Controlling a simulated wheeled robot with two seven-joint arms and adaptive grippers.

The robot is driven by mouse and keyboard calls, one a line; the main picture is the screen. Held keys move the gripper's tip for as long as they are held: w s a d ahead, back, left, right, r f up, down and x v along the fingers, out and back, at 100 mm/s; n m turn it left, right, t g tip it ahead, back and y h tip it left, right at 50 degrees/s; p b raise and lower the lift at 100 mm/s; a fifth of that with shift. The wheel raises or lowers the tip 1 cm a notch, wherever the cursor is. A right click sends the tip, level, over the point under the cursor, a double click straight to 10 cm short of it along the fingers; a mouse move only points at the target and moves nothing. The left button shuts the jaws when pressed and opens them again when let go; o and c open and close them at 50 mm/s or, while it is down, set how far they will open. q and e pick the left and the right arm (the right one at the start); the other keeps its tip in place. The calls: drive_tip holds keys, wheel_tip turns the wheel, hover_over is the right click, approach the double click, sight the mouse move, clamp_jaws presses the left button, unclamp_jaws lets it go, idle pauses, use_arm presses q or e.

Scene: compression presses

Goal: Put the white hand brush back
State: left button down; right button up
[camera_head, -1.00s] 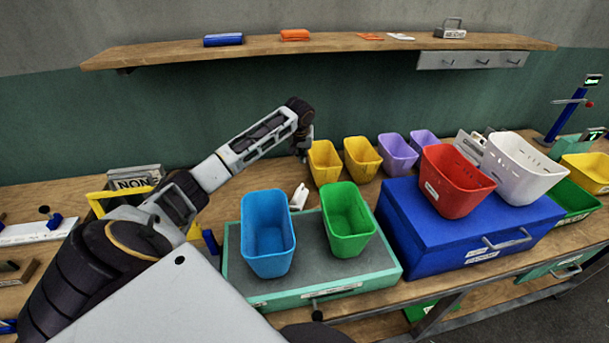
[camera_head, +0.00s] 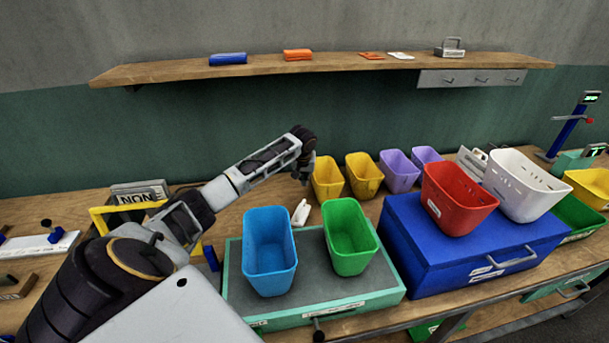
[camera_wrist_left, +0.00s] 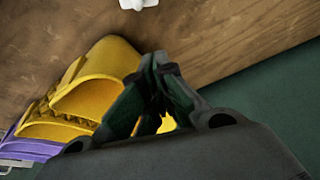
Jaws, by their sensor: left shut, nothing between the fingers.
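A small white object (camera_head: 301,212), which looks like the white hand brush, lies on the wooden bench behind the teal box, between the blue bin and the green bin in the picture. Its lower end is partly hidden. A white piece (camera_wrist_left: 138,3), cut off by the top edge of the left wrist view, may be the same object. My left gripper (camera_head: 303,178) is shut and empty, beside the nearer yellow bin (camera_head: 327,178) and beyond the white object, apart from it. Its fingers (camera_wrist_left: 160,85) meet in the left wrist view. My right gripper is not seen.
The blue bin (camera_head: 268,252) and green bin (camera_head: 349,238) stand on the teal box (camera_head: 312,290). Red and white bins stand on a blue box (camera_head: 460,245). A wall shelf (camera_head: 180,70) holds a blue block, orange items and a flat white item (camera_head: 401,56), with hooks (camera_head: 483,79) below.

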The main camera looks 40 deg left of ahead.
use_arm(q)
drive_tip(key=shift+x, duration=2.75)
drive_tip(key=shift+s+d+p, duration=0.35)
drive_tip(key=shift+s+d, duration=0.25)
drive_tip(key=shift+s, duration=0.25)
drive_tip(key=shift+s+d+p, duration=0.35)
drive_tip(key=shift+s+d, duration=0.2)
drive_tip(key=shift+s, duration=0.3)
